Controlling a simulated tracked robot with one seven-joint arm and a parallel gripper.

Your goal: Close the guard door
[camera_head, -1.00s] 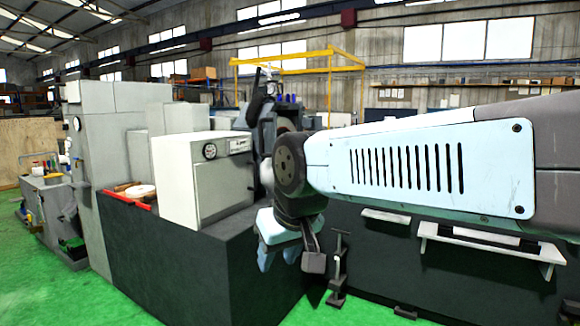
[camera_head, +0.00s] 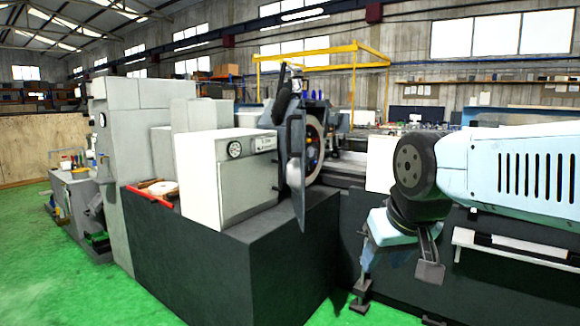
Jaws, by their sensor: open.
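The guard door (camera_head: 298,172) appears to be the thin dark panel with a pale bulge, seen nearly edge-on. It stands out from the front of the grinder, beside the round wheel housing (camera_head: 315,145), whose inside shows uncovered. My gripper (camera_head: 372,262) hangs low at the right of the door, pointing down in front of the dark machine base. It is open, apart from the door, and appears to hold nothing. Its fingers are partly hidden by its own body.
A white cabinet with a gauge (camera_head: 228,178) stands left of the door on the dark base (camera_head: 240,260). A red-edged tray (camera_head: 150,195) lies further left. A white shelf (camera_head: 510,247) juts out at the right. Green floor (camera_head: 60,290) is clear at the front left.

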